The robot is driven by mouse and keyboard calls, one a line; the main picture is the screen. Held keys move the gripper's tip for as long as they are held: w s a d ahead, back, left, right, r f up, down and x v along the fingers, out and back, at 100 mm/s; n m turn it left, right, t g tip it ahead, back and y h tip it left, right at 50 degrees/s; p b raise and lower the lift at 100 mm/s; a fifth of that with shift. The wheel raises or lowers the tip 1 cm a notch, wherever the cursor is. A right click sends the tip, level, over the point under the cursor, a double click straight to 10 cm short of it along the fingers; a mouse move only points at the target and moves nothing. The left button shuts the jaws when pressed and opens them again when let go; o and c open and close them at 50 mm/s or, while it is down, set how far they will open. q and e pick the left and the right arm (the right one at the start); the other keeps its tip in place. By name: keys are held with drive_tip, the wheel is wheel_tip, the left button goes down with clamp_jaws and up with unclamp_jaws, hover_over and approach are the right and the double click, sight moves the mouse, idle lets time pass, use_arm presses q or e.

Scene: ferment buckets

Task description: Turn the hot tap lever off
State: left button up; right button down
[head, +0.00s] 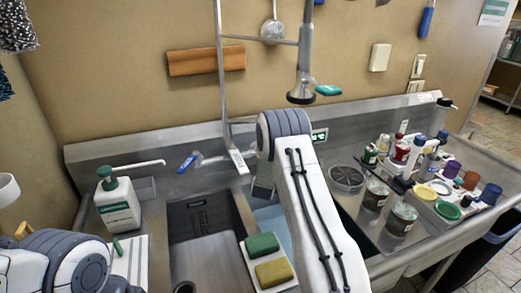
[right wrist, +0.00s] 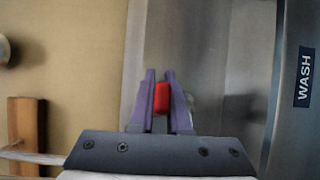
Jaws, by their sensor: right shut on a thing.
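The red hot tap lever (right wrist: 161,98) shows in the right wrist view between the two purple fingers of my right gripper (right wrist: 160,92). The gripper is shut on it. In the head view my right arm reaches over the sink to the tap area and hides the red lever and the gripper. The blue lever (head: 188,161) of the tap stands out to the left, apart from my arm. My left arm is at the lower left of the head view, with its fingers out of sight.
A soap bottle (head: 118,204) stands left of the sink basin (head: 200,216). Green and yellow sponges (head: 268,257) lie at the front. Several bottles and jars (head: 401,150) crowd the counter to the right. A sprayer head (head: 301,94) hangs above my right arm.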

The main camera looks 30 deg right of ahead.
drive_tip(key=shift+s+d+f+h, duration=0.15)
drive_tip(key=shift+s+d+h, duration=0.05)
drive_tip(key=shift+h, duration=0.1)
drive_tip(key=c, duration=0.9)
unclamp_jaws()
drive_tip(key=b+v, duration=0.2)
drive_tip(key=v, duration=0.8)
drive_tip(key=shift+s+a+r+b, duration=0.15)
drive_tip(key=shift+a+r+b, duration=0.1)
drive_tip(key=shift+b, duration=0.05)
